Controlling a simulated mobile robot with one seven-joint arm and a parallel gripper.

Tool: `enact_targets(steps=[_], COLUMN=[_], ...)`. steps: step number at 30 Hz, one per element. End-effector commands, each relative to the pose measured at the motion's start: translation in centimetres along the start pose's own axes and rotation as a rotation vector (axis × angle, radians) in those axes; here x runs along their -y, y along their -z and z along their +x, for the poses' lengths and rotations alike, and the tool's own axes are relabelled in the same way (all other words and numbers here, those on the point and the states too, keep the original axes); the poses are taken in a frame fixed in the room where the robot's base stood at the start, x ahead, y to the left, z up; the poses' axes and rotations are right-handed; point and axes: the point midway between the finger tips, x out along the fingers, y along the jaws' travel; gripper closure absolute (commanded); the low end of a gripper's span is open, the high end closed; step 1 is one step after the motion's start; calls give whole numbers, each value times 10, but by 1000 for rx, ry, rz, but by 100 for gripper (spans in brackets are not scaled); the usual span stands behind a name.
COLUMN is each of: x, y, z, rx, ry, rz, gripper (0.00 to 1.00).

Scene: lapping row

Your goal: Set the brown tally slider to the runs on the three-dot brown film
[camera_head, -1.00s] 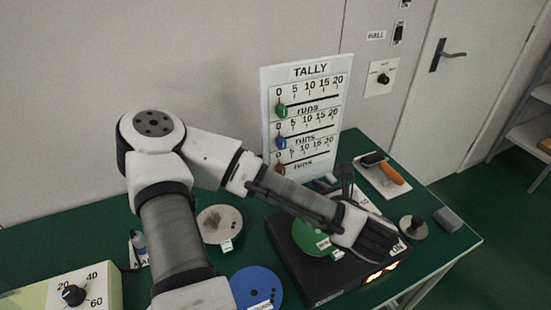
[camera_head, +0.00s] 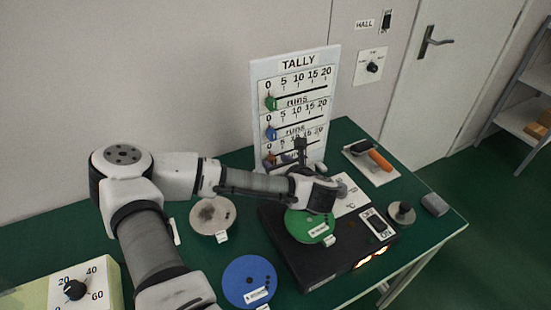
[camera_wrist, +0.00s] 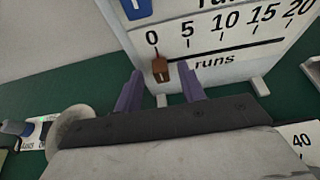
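The white tally board (camera_head: 257,75) stands upright at the back of the green table, with green, blue and brown sliders, each row marked 0 to 20. The brown slider (camera_wrist: 160,69) sits under the 0 of the lowest row; it is also in the head view (camera_head: 270,158). My gripper (camera_wrist: 160,88) is open, its two purple fingers on either side of the slider's line and a little short of it, with no clear contact. In the head view the gripper is in front of the board's lower right. I cannot make out a three-dot brown film; a beige disc (camera_head: 213,214) bears a dark patch.
A black box (camera_head: 300,265) carries a green disc (camera_head: 309,228) and a switch (camera_head: 378,224). A blue disc (camera_head: 248,278) lies in front. An orange-handled tool (camera_head: 380,160) lies on a white plate to the right. A dial box (camera_head: 75,291) stands at front left.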

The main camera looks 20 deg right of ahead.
Motion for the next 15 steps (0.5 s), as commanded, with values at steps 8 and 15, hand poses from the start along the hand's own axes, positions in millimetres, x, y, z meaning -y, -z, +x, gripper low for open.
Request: enact_targets(steps=[8,15], x=[0,0], y=[1,1], z=[14,14], rx=[-1,-1], ry=[1,1], rz=[0,0], gripper=[60,68])
